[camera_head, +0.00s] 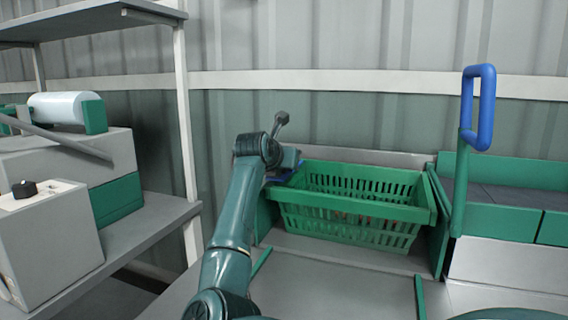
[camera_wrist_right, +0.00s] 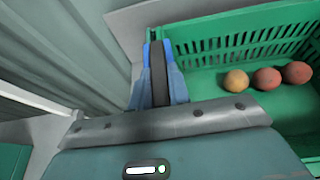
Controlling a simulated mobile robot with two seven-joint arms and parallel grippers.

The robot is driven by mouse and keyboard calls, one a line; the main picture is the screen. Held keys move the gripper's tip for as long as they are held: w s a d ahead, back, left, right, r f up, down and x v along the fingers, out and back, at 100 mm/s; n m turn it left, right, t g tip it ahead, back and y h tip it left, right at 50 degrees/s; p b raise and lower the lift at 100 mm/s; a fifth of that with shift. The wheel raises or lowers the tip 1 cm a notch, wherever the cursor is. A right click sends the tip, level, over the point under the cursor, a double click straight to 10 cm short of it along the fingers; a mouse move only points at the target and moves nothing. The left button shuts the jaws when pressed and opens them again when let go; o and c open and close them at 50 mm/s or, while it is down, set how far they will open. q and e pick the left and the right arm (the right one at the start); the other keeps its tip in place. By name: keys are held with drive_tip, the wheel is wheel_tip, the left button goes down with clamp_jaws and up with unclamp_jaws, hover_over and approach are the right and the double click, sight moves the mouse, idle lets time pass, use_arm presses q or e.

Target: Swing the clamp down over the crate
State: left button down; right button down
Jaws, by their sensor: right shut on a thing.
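The green slatted crate (camera_head: 350,212) sits on the bench by the wall. My right arm reaches in from the lower left to its left end. My right gripper (camera_wrist_right: 159,78) is shut on a bright blue part (camera_wrist_right: 167,48), which looks like a clamp handle, by the crate's back left corner. The hand hides most of that part, so its lever and angle cannot be told. A green clamp lever with a blue loop handle (camera_head: 478,108) stands upright at the crate's right end, with no gripper on it. My left gripper is not in view.
A shelf rack (camera_head: 182,125) with grey and green machines (camera_head: 55,240) stands at the left. Green-edged bins (camera_head: 505,218) are at the right. The corrugated wall (camera_head: 330,120) is close behind the crate.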

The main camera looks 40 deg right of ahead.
idle(0.3)
drive_tip(key=c, duration=1.3)
unclamp_jaws()
drive_tip(key=v, duration=1.3)
drive_tip(key=shift+a+r, duration=0.1)
